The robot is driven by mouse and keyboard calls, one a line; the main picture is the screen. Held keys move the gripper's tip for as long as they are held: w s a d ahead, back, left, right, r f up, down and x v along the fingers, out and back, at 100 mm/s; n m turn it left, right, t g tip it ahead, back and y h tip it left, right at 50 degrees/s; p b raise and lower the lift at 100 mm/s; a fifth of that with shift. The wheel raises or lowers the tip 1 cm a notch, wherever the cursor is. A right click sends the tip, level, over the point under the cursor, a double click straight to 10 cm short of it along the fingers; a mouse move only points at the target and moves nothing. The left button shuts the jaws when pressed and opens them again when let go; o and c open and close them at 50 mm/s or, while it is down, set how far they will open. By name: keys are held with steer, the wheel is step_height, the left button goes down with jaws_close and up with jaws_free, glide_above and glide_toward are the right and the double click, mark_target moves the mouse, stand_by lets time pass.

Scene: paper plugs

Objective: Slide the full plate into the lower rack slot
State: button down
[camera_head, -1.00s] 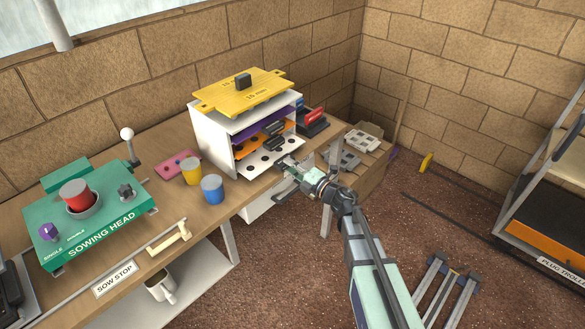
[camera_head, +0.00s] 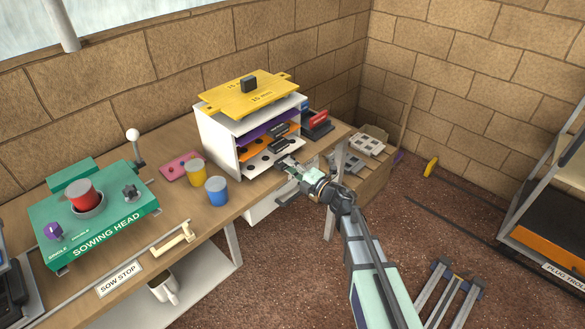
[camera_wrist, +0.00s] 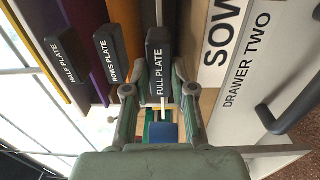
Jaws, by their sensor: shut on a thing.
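The full plate (camera_head: 259,165) is a pale plate with dark round holes, lying in the lower slot of the white rack (camera_head: 217,143). Its front part shows at the slot opening. In the wrist view its black handle (camera_wrist: 160,50), marked FULL PLATE, sits between my fingers. My gripper (camera_head: 287,164) is at the rack's front, shut on this handle; it also shows in the wrist view (camera_wrist: 159,82). How deep the plate's back edge sits is hidden inside the rack.
The orange rows plate (camera_head: 251,153) and purple half plate (camera_head: 255,135) occupy slots above. A yellow plate (camera_head: 232,101) lies on the rack. Yellow (camera_head: 196,174) and blue (camera_head: 216,192) cups stand left of it. Drawer two (camera_wrist: 262,70) is close right of my gripper in the wrist view.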

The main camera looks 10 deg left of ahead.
steer(key=shift+x, duration=1.35)
steer(key=c, duration=0.9)
jaws_free()
steer(key=shift+f, duration=0.15)
steer(key=shift+s+d, duration=0.15)
steer(key=shift+d, duration=0.05)
steer(key=shift+s+d, duration=0.15)
steer(key=shift+d, duration=0.05)
steer(key=shift+v, duration=2.35)
